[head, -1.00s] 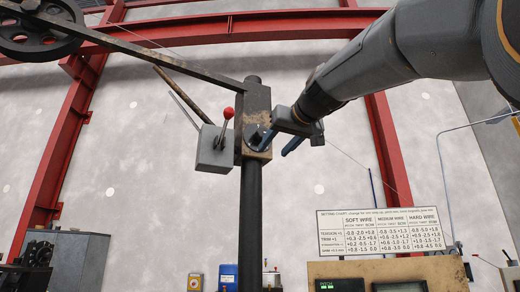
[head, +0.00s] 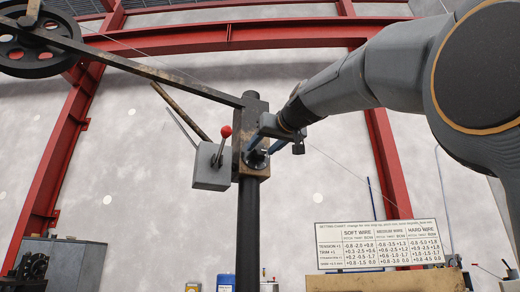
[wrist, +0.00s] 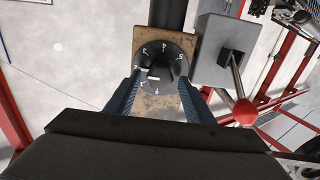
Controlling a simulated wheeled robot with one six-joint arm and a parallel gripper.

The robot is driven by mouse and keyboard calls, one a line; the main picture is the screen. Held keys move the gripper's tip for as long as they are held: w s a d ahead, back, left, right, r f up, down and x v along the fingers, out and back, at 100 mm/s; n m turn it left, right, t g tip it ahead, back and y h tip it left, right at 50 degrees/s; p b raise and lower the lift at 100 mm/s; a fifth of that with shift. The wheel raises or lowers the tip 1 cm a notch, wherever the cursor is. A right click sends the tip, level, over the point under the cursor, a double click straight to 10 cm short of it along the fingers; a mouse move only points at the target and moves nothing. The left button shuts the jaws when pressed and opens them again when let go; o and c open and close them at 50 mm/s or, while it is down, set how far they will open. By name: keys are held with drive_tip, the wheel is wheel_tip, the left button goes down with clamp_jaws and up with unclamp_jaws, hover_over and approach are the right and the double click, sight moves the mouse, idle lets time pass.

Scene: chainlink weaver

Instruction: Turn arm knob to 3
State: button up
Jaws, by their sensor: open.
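The arm knob (head: 257,160) is a black round knob with a dark dial, on the worn brown block (head: 238,160) at the top of the black post. In the wrist view the dial (wrist: 172,55) carries small white characters, too small to read surely, and the knob's white line (wrist: 152,73) points toward the left. My gripper (head: 259,147) is open in front of the block. In the wrist view its two blue fingers (wrist: 159,82) lie on either side of the knob; I cannot tell whether they touch it.
A grey box (head: 211,165) with a red-balled lever (head: 225,132) sits close beside the block; the lever also shows right of my fingers in the wrist view (wrist: 244,110). A long bar (head: 150,66) runs to a wheel (head: 37,47). A setting chart (head: 378,245) stands lower right.

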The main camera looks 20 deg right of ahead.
drive_tip(key=c, duration=1)
drive_tip(key=shift+m, duration=0.3)
drive_tip(key=m, duration=0.4)
drive_tip(key=shift+d, duration=0.1)
drive_tip(key=shift+f+m+p, duration=0.1)
drive_tip(key=shift+m+p, duration=0.3)
drive_tip(key=shift+m, duration=1.6)
